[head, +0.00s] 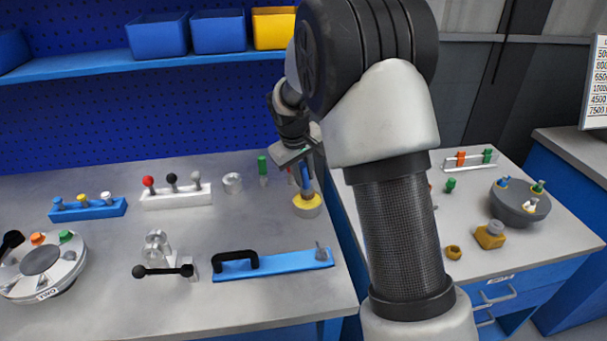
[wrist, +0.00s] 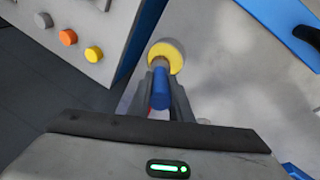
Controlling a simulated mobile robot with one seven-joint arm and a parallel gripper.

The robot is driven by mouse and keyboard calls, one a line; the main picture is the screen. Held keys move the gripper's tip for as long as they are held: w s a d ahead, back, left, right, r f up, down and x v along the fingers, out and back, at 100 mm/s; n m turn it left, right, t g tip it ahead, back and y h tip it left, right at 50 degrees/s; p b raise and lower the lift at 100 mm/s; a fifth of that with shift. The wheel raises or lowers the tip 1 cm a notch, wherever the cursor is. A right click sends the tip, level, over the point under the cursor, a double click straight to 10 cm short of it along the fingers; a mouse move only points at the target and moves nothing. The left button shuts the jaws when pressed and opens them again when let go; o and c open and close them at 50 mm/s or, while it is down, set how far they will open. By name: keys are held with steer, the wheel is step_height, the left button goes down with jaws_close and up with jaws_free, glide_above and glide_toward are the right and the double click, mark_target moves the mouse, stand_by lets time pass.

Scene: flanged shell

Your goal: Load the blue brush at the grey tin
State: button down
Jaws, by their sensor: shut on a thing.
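My gripper (head: 303,172) is shut on the blue brush (head: 306,184) and points down over the left bench. The brush's blue handle (wrist: 160,92) shows between the fingers (wrist: 163,90) in the wrist view. Its lower end meets the yellow top of a round, greyish-sided tin (head: 307,210), which also shows in the wrist view (wrist: 175,45). I cannot tell whether the brush tip touches the yellow or is just above it.
A green-topped piece (head: 263,166) stands just left of the gripper. A metal ring (head: 232,183) and a white rack with knobs (head: 176,197) are farther left. A blue plate with a black handle (head: 285,265) lies in front. The right bench (head: 465,210) is across a gap.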

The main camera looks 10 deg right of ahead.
mark_target(304, 164)
steer(key=shift+f+b, duration=0.45)
steer(key=shift+f, duration=0.25)
stand_by(1.6)
steer(key=shift+r, duration=0.1)
steer(key=shift+r+p, duration=2.4)
steer(key=shift+r, duration=1.1)
